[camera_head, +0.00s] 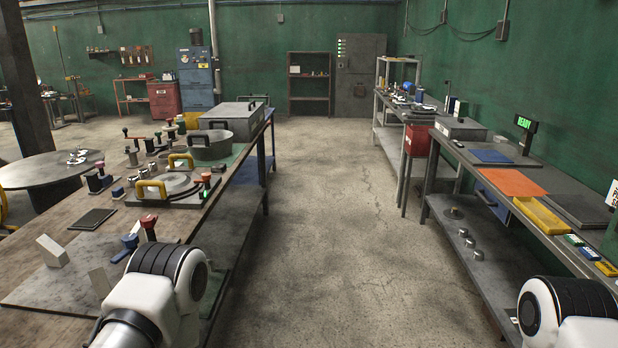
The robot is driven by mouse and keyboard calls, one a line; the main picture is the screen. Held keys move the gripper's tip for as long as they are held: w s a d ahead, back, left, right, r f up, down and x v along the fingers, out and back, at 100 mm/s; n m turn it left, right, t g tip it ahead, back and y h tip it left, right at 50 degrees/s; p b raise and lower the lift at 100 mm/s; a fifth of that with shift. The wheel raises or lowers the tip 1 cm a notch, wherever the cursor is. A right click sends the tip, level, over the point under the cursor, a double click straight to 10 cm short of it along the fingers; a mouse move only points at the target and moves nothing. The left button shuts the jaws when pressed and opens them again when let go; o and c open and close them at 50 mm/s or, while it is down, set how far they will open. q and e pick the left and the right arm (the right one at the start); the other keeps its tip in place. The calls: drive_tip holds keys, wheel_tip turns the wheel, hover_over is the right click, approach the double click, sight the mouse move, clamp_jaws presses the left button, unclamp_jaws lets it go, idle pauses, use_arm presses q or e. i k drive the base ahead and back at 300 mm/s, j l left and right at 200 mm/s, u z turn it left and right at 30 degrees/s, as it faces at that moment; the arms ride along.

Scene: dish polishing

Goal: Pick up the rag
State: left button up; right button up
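A flat orange sheet (516,182), possibly the rag, lies on the right bench. A flat blue sheet (490,156) lies farther back on the same bench; I cannot tell for certain which of the two is cloth. White and black parts of my arms show at the bottom left and bottom right corners. No gripper fingers show in this view, so I cannot see whether either gripper holds anything. Neither sheet is touched by any visible part of my arms.
The right bench (442,187) also bears a yellow tray (540,215), a dark plate (582,211) and a grey device with a green "READY" display (526,123). The left workbench (60,222) carries round polishing fixtures (170,184) and small tools. The concrete floor (325,240) between them is clear.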

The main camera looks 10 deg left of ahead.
sight(219, 168)
drive_tip(key=i+u, duration=0.15)
drive_tip(key=i, duration=0.8)
drive_tip(key=i+u, duration=0.1)
drive_tip(key=i, duration=0.85)
drive_tip(key=i+u, duration=0.15)
drive_tip(key=i, duration=0.75)
drive_tip(key=l, duration=0.1)
